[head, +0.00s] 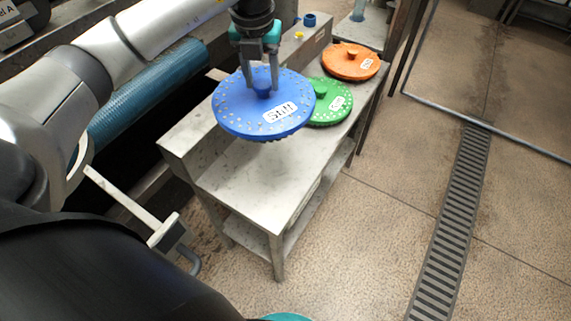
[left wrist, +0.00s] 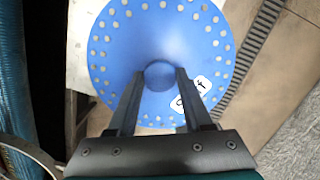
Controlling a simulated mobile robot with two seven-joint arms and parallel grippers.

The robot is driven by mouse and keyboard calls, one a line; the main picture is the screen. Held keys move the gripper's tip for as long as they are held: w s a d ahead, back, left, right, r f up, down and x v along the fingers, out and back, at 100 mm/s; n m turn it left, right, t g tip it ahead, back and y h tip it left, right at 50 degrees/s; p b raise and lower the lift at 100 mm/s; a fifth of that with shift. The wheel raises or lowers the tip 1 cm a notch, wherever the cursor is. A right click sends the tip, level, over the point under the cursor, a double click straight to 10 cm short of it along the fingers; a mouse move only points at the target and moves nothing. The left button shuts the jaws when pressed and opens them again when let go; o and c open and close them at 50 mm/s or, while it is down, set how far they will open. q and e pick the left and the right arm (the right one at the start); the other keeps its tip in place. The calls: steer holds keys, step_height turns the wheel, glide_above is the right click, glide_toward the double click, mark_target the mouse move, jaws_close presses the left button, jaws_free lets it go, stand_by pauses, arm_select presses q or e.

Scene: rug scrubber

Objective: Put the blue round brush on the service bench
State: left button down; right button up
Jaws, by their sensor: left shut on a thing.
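The blue round brush (head: 235,107) is a flat disc with pale dots round its rim, a white label and a central knob. My left gripper (head: 262,88) is shut on that knob and holds the brush above the service bench (head: 255,190). In the left wrist view the brush (left wrist: 120,50) fills the middle, with its knob between the two fingers of the gripper (left wrist: 158,78). Bristles show under the brush's near edge. The brush looks roughly level and hides part of the bench top. My right gripper is not in view.
A green round brush (head: 325,108) and an orange round brush (head: 345,67) lie on the farther part of the bench. The near part of the bench top is clear. A blue roller (head: 150,95) runs at the left. A floor drain grate (head: 455,210) lies to the right.

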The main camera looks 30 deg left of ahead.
arm_select(q)
steer(key=shift+w+d+f, duration=0.2)
steer(key=shift+w+d, duration=0.05)
steer(key=shift+d+f, duration=0.1)
steer(key=shift+f, duration=0.25)
steer(key=shift+f+b, duration=1.8)
steer(key=shift+f, duration=7.85)
steer(key=shift+f, duration=0.1)
steer(key=c, duration=0.8)
jaws_free()
steer(key=shift+f, duration=0.15)
steer(key=o, duration=0.5)
